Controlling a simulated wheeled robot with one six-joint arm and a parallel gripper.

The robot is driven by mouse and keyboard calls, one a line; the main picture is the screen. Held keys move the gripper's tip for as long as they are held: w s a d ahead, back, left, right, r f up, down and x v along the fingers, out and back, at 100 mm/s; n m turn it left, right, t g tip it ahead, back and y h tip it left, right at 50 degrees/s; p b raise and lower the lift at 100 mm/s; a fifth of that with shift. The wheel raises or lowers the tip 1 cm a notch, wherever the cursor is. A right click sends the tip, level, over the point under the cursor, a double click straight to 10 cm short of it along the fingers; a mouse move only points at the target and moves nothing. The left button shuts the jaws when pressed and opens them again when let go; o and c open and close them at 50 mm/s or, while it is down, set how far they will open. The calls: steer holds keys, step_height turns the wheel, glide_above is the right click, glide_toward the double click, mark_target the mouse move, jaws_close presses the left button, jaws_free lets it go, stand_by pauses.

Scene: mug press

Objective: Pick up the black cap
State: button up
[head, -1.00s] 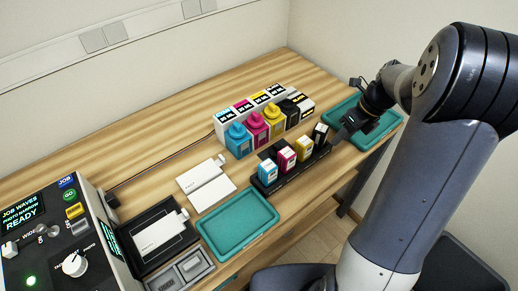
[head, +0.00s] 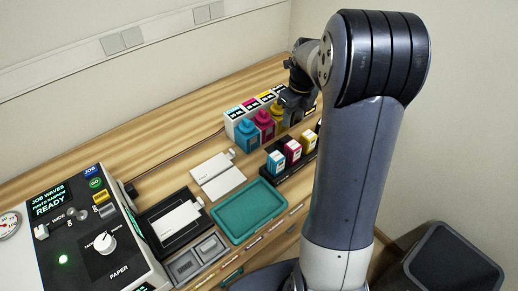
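A row of ink bottles stands on the wooden table: cyan (head: 246,138), magenta (head: 265,126) and yellow (head: 278,118). My gripper (head: 293,103) is at the right end of this row, just right of the yellow bottle, where the black bottle with its black cap stood in the earlier frame. My gripper and wrist are dark and cover that spot, so I cannot make out the cap or tell whether the fingers touch it. The fingers are too dark and small to tell open from shut.
A black rack holds small cyan (head: 276,162), magenta (head: 293,151) and other cartridges in front of the bottles. An empty teal tray (head: 249,236) lies in front. The control box (head: 88,226) is at left. My arm covers the table's right side.

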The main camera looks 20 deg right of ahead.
mark_target(283, 140)
steer(key=f, duration=0.1)
steer(key=a+f, duration=0.1)
steer(key=f, duration=0.3)
steer(key=shift+w+a, duration=0.2)
steer(key=shift+w, duration=0.15)
steer(key=shift+w+a+f+p, duration=0.1)
steer(key=shift+f+p, duration=0.05)
steer(key=shift+f, duration=1.3)
steer(key=shift+w+a+f+p, duration=0.1)
steer(key=shift+f+p, duration=0.05)
steer(key=shift+f, duration=1.3)
steer(key=shift+c, duration=0.4)
jaws_close()
